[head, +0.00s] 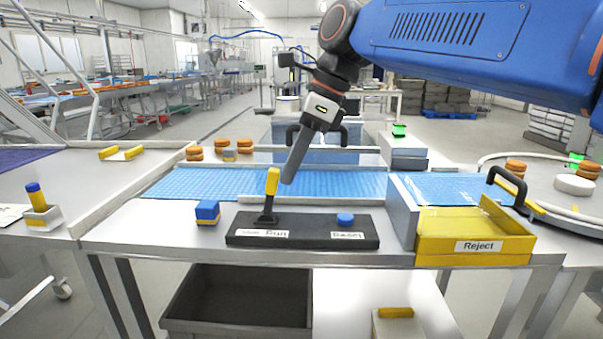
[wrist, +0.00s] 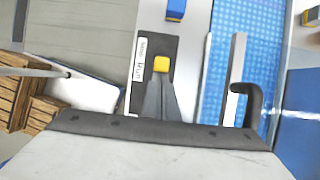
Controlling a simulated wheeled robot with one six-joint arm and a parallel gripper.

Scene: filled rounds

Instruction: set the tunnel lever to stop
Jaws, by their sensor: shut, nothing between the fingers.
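The lever (head: 272,184) has a yellow handle on a black stem. It stands nearly upright, leaning slightly right, on the left part of a black panel (head: 310,241). A white label (head: 262,233) below it reads "Run" at its right end; its left part is too small to read. My gripper (head: 288,180) is shut and empty, pointing down just right of the handle's upper part. In the wrist view the yellow lever top (wrist: 161,64) shows just beyond my shut fingertips (wrist: 157,82). I cannot tell whether they touch it.
A blue button (head: 345,219) labelled "Reset" is on the panel's right. A blue block (head: 207,211) stands left of the panel, and a yellow Reject bin (head: 475,246) is to the right. Behind runs a blue belt (head: 215,183). A green lamp (head: 399,130) tops a grey box.

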